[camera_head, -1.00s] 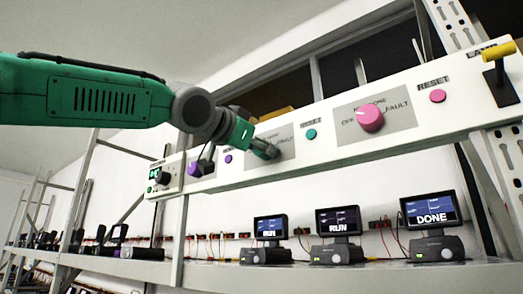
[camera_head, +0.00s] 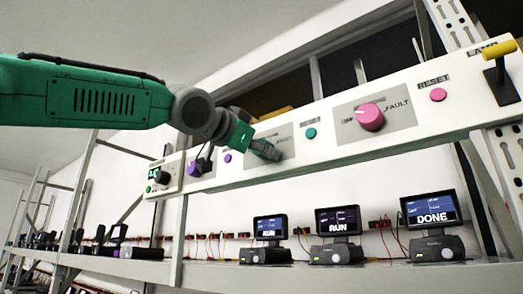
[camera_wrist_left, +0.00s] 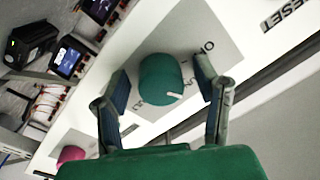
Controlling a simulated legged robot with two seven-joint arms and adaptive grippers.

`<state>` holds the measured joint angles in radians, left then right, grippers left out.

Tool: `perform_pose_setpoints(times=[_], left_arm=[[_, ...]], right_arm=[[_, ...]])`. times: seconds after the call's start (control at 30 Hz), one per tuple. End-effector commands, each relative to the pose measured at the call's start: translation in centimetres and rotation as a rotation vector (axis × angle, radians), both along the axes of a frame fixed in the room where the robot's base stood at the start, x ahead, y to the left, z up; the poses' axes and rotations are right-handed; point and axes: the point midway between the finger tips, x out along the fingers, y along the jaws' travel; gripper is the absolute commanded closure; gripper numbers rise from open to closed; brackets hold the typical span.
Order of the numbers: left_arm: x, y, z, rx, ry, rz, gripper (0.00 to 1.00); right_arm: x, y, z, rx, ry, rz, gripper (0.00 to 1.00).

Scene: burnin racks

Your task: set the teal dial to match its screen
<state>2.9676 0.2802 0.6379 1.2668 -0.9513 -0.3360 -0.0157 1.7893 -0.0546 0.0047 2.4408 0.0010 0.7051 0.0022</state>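The teal dial (camera_wrist_left: 163,78) sits on a grey label plate of the white panel in the left wrist view. Its white pointer mark shows on the lower right of its face, toward the palm; the letters around it are only partly readable. My left gripper (camera_wrist_left: 163,84) is open, with one finger on each side of the dial and small gaps visible. In the head view my left gripper (camera_head: 268,151) is at the panel and hides the dial. The screens below read RUN on the left screen (camera_head: 270,227), RUN on the middle screen (camera_head: 338,219) and DONE on the right screen (camera_head: 431,208).
A teal reset button (camera_head: 311,133), a pink dial (camera_head: 371,117) and a pink reset button (camera_head: 438,95) lie right of the gripper. A yellow-handled lever (camera_head: 499,50) is at the far right.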

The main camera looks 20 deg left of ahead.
Motion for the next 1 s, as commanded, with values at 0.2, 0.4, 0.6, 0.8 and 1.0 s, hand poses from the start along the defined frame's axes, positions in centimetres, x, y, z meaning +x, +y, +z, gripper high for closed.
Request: perform_pose_setpoints(times=[0.2, 0.4, 0.6, 0.8, 1.0], left_arm=[[-0.3, 0.1, 0.0, 0.001, 0.002, -0.001, 0.44], [-1.4, 0.4, -0.3, 0.0, 0.01, -0.008, 0.44], [-4.4, 1.6, -0.1, -0.006, 0.0, -0.005, 0.44], [-8.4, 2.9, -0.3, -0.003, -0.001, -0.003, 0.44], [-10.5, 3.7, -0.5, -0.002, 0.003, -0.001, 0.44]], right_arm=[[-0.2, 0.0, 0.0, 0.0, -0.001, 0.0, 0.6], [-0.2, 0.0, 0.0, 0.0, -0.002, 0.0, 0.6], [-0.2, 0.0, 0.1, 0.0, -0.002, 0.0, 0.6], [-0.2, 0.0, 0.1, 0.0, -0.002, 0.0, 0.6], [-0.1, 0.0, 0.0, 0.0, -0.002, 0.0, 0.6]])
